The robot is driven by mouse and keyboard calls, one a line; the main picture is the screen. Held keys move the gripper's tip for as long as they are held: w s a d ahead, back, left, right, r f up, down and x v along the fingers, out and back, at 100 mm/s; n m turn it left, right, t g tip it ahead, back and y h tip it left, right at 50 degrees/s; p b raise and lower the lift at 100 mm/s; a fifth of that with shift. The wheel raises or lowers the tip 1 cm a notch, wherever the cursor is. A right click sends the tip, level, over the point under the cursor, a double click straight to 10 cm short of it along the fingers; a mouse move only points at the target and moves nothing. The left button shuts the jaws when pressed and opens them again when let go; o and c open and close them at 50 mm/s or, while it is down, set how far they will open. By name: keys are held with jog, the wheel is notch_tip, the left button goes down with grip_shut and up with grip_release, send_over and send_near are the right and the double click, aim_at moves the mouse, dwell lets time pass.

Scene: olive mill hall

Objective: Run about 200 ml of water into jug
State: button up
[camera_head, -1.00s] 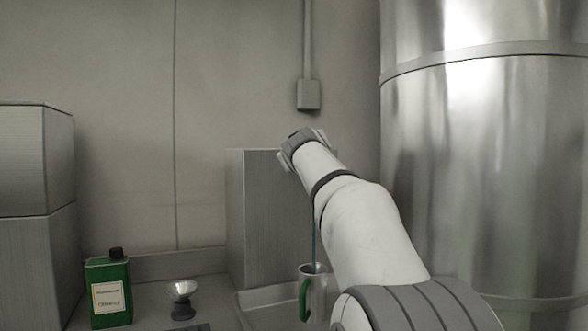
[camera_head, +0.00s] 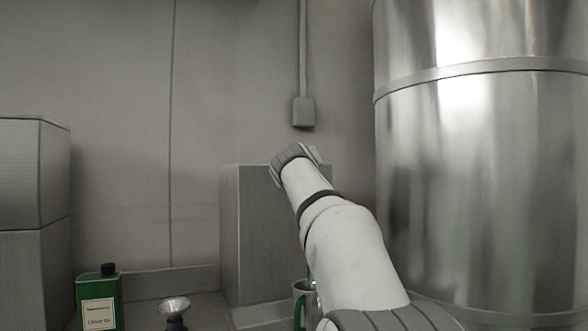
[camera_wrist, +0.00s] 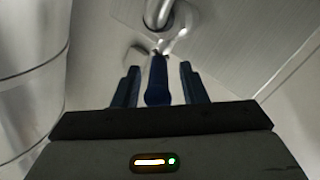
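The metal jug (camera_head: 299,291) with a green handle stands at the bottom of the head view, mostly cut off by the edge and partly behind my arm. A short piece of a thin blue stream (camera_head: 309,279) shows at its mouth; my arm hides the stream higher up. My gripper (camera_wrist: 160,68) is raised above the jug. In the wrist view its two dark blue fingers stand apart on either side of a blue lever (camera_wrist: 157,82), with gaps on both sides. A shiny curved tap pipe (camera_wrist: 158,14) lies beyond the lever. The water level is hidden.
A green bottle (camera_head: 98,301) and a small metal funnel-like cup (camera_head: 174,306) stand at the lower left. A grey box-like block (camera_head: 245,235) stands behind the arm. A large steel tank (camera_head: 475,190) fills the right side. Stacked grey boxes (camera_head: 35,180) are at far left.

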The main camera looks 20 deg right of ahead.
jog(key=b+v, duration=0.1)
jog(key=v, duration=0.6)
jog(key=shift+s+a+b, duration=0.25)
jog(key=shift+s+b, duration=0.05)
jog(key=shift+s, duration=0.05)
jog(key=shift+c, duration=0.2)
